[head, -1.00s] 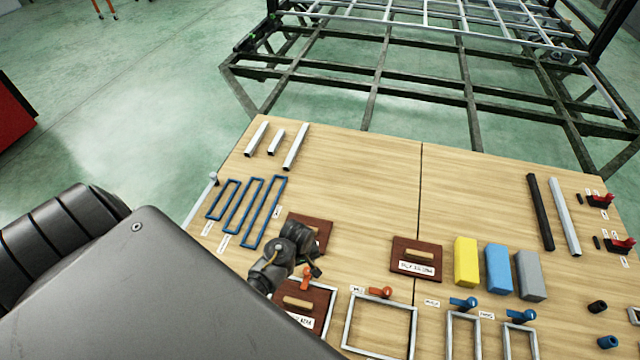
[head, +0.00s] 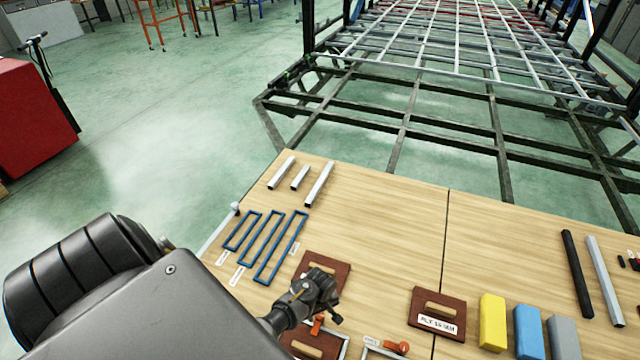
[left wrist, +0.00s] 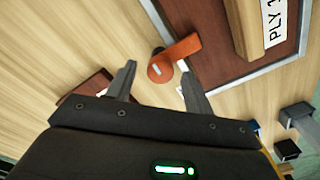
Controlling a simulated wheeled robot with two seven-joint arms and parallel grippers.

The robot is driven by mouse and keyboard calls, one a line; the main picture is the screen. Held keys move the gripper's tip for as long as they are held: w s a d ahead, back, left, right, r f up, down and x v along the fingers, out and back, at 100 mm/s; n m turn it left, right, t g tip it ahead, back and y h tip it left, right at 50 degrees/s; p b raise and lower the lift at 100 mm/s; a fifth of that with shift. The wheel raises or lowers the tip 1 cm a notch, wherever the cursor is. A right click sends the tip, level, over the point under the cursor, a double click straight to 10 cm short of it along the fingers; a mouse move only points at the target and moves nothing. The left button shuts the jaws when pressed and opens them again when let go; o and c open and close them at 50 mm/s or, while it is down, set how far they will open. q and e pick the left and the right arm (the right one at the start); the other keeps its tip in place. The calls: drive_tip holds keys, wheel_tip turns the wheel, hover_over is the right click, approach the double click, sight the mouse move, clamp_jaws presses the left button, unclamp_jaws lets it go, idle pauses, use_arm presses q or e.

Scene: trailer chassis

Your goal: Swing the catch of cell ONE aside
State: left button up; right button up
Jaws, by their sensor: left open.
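An orange catch (head: 318,322) stands at the top edge of a pale-framed cell (head: 343,348) holding a brown board with a wooden handle (head: 310,347). In the left wrist view the catch (left wrist: 175,57) has a round pivot and an arm that reaches over the frame edge onto the board (left wrist: 235,60). I cannot read a cell number there. My left gripper (head: 333,306) is beside this catch in the head view. In the left wrist view my left gripper (left wrist: 160,85) is open and empty, with the pivot just beyond and between its fingertips. My right gripper is not in view.
A second orange catch (head: 393,347) sits to the right. Blue frames (head: 268,240) and brown boards (head: 440,325) lie on the wooden table (head: 385,220). Yellow (head: 491,322), blue and grey blocks stand at the right. The table's middle is clear; the chassis (head: 420,120) is beyond.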

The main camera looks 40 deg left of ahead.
use_arm(q)
drive_tip(key=shift+f, duration=0.4)
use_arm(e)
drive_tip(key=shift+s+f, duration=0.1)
use_arm(q)
drive_tip(key=shift+c, duration=0.2)
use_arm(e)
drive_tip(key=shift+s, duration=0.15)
use_arm(q)
drive_tip(key=c, duration=0.9)
